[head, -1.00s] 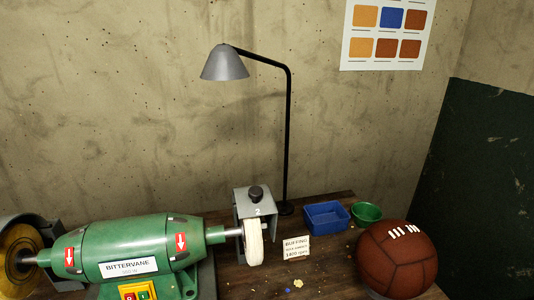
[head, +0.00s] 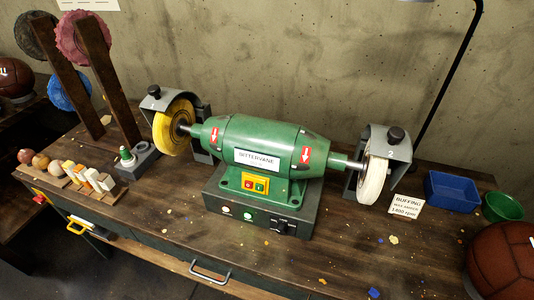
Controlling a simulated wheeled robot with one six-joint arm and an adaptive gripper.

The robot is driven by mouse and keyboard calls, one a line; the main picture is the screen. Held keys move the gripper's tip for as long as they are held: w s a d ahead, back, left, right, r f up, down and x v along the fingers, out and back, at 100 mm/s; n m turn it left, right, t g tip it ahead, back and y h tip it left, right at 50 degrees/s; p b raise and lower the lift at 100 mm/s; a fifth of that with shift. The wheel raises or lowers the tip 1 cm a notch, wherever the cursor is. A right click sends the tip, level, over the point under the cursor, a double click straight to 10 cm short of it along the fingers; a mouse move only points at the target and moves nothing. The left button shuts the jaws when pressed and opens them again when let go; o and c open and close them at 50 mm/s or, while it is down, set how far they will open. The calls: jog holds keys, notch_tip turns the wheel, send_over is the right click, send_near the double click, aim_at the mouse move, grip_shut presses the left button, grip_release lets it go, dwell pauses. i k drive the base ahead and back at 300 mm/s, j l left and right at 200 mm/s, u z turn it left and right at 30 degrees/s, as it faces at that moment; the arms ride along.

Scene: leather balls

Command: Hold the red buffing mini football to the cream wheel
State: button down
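The cream wheel (head: 374,178) is at the right end of the green bench grinder (head: 258,150), under a grey guard. A small reddish ball (head: 25,156) sits at the left end of a row of small pieces on the bench's left side. It is too small to tell whether it is the red buffing mini football. My gripper is not in view.
A yellow wheel (head: 172,128) is on the grinder's left end. A buffing sign (head: 406,207), a blue bin (head: 452,191), a green bowl (head: 502,207) and a large brown ball (head: 504,262) stand at right. Upright boards hold round pads at left. The bench (head: 200,245) is fairly clear in front.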

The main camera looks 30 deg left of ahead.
aim_at(26, 156)
jog(key=u, duration=2.35)
jog(key=i+j, duration=0.45)
jog(key=i+j+z, duration=0.1)
jog(key=i+j, duration=0.7)
jog(key=j, duration=0.25)
jog(key=i+j+z, duration=0.1)
jog(key=i+j, duration=0.75)
jog(key=j, duration=0.2)
jog(key=i+j, duration=0.4)
jog(key=j, duration=0.15)
jog(key=z, duration=0.05)
